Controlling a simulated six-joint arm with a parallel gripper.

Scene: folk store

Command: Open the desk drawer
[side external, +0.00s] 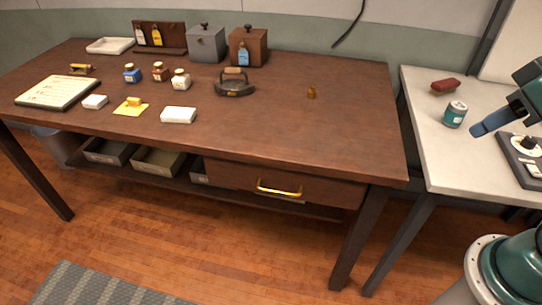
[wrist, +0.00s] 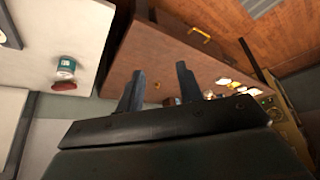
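The desk drawer (side external: 240,181) is set under the right part of the dark wooden desk's front edge and looks closed, flush with the desk. Its brass handle (side external: 279,188) is a horizontal bar on the drawer front, and the handle also shows near the top of the wrist view (wrist: 200,32). My gripper (side external: 480,130) is at the right side of the side view, above the white side table and well apart from the drawer. In the wrist view its two fingers (wrist: 159,85) stand apart with nothing between them; it is open and empty.
The side table (side external: 425,95) holds a teal can (side external: 455,114) and a red object (side external: 445,86). Floor (side external: 200,240) before the drawer is clear.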

